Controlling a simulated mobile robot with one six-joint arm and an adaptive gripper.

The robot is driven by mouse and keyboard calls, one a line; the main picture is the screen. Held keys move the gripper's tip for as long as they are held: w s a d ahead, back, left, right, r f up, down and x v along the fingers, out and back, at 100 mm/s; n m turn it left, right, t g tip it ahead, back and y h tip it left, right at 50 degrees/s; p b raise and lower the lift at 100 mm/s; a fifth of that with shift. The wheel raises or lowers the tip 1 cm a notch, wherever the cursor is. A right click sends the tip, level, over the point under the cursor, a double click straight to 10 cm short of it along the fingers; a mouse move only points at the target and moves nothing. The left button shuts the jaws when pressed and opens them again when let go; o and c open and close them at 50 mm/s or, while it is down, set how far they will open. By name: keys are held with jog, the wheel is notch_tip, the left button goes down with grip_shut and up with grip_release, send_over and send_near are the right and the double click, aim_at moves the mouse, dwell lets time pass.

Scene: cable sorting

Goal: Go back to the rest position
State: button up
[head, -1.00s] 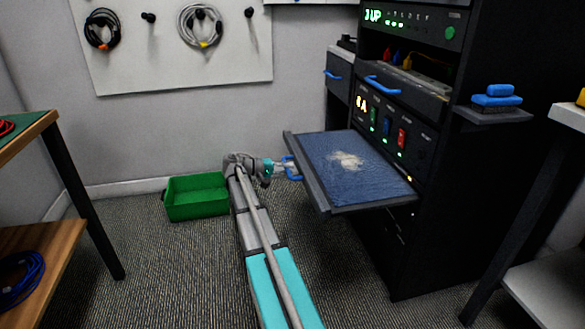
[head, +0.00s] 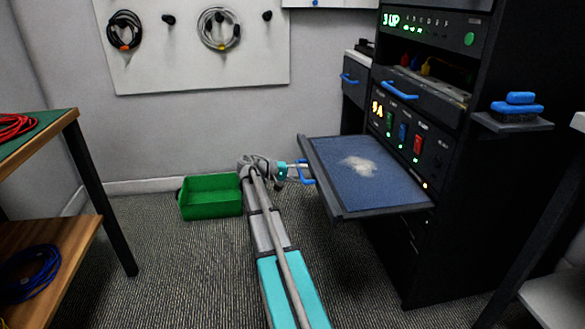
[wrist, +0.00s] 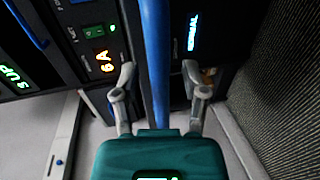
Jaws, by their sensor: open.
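My gripper (head: 302,168) is at the front edge of the pulled-out rack tray (head: 325,190), beside its blue handle (head: 307,180). In the wrist view my gripper (wrist: 157,75) has its two grey fingers spread apart. The blue handle bar (wrist: 155,45) runs between them, and I see a gap on each side of it. The tray has a blue surface with a pale dusty patch (head: 358,165) in its middle. My arm reaches out low from the bottom of the head view.
A green bin (head: 212,205) stands on the floor left of my arm. The black rack (head: 470,210) is at right, with a blue brush (head: 518,105) on its side shelf. A table with red cable (head: 14,127) is at left. Cables (head: 125,32) hang on the wall board.

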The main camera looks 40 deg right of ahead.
jog(key=shift+w+a, duration=0.1)
jog(key=shift+a+r, duration=0.1)
jog(key=shift+a, duration=0.1)
jog(key=s+a+r+n+t+y+p, duration=0.15)
jog(key=s+a+t+y+p, duration=0.35)
jog(key=a, duration=1.1)
jog(key=s+a+r+n+y+p, duration=0.1)
jog(key=s+a+n+y+p, duration=0.2)
jog(key=a+p, duration=0.9)
jog(key=s+a+r+n+t+y+p, duration=0.1)
jog(key=s+a+n+t+y+p, duration=0.3)
jog(key=a, duration=1.5)
notch_tip(320, 180, up, 38)
jog(key=w+m+y+p, duration=0.1)
jog(key=w+m+p, duration=0.1)
jog(key=p, duration=3.3)
jog(key=shift+w+d+f+g, duration=0.15)
jog(key=shift+w+d+g, duration=0.05)
jog(key=shift+g, duration=0.2)
